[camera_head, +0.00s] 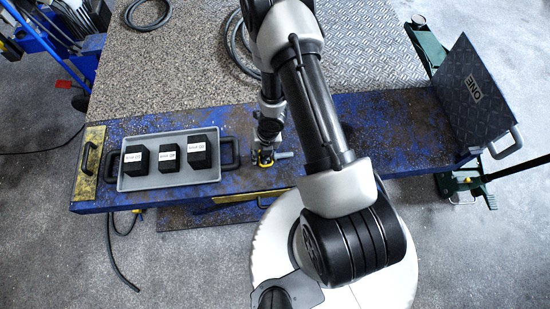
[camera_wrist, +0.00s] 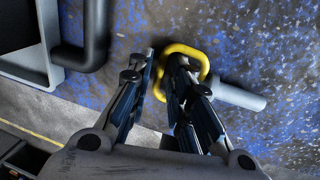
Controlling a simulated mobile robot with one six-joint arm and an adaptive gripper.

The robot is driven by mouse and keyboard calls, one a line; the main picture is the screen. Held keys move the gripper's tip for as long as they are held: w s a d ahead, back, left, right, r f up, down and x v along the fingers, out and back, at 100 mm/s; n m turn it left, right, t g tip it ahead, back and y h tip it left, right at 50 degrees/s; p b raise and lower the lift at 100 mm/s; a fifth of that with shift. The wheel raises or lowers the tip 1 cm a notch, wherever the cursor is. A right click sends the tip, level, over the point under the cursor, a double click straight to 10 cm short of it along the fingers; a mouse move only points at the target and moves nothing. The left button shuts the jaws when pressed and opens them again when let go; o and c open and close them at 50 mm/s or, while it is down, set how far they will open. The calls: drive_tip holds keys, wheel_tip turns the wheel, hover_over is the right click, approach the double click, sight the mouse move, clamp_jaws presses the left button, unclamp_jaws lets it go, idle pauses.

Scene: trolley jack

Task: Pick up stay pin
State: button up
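The stay pin (camera_wrist: 238,95) has a grey cylindrical shaft and a bent yellow loop handle. It lies on the worn blue bench top (camera_head: 350,120). In the head view its grey shaft (camera_head: 285,155) points right from beneath my gripper (camera_head: 264,157). In the wrist view my gripper (camera_wrist: 160,62) is open, with a gap between its two dark fingers. The left side of the yellow loop shows in that gap, and the right finger overlaps the loop. I cannot tell whether either finger touches it. The right finger hides part of the handle.
A grey tray (camera_head: 170,183) with three black blocks (camera_head: 198,152) stands left of my gripper. A folded metal plate (camera_head: 478,98) stands at the bench's right end. The bench's front edge is close to the pin.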

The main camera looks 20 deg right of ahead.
drive_tip(key=shift+a+f, duration=0.1)
drive_tip(key=shift+f, duration=0.35)
clamp_jaws()
